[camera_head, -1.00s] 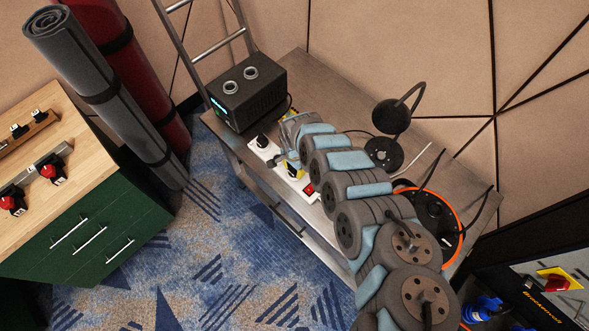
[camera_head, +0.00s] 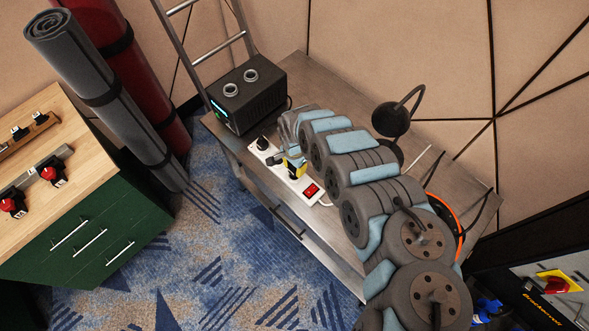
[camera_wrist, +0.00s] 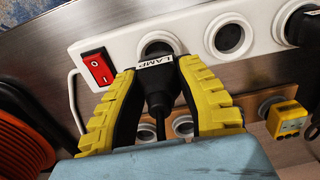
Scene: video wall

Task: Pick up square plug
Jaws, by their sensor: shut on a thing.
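My gripper (camera_wrist: 160,72) has yellow-padded fingers on both sides of a black plug (camera_wrist: 160,88) with a white "LAMP" label. It is shut on this plug, whose cord runs down between the fingers. The plug's front end overlaps a round socket of the white power strip (camera_wrist: 122,42); I cannot tell how deep it sits. In the head view, the power strip (camera_head: 311,203) lies along the table's front edge, and my gripper (camera_head: 293,167) is over its middle. I cannot make out a square shape on the held plug.
A red switch (camera_wrist: 97,67) is on the strip, left of the plug. An empty socket (camera_wrist: 229,37) and another black plug (camera_wrist: 298,30) are to the right. A yellow block (camera_wrist: 287,120) is at lower right. A black power box (camera_head: 248,92) and a lamp (camera_head: 391,119) stand on the table.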

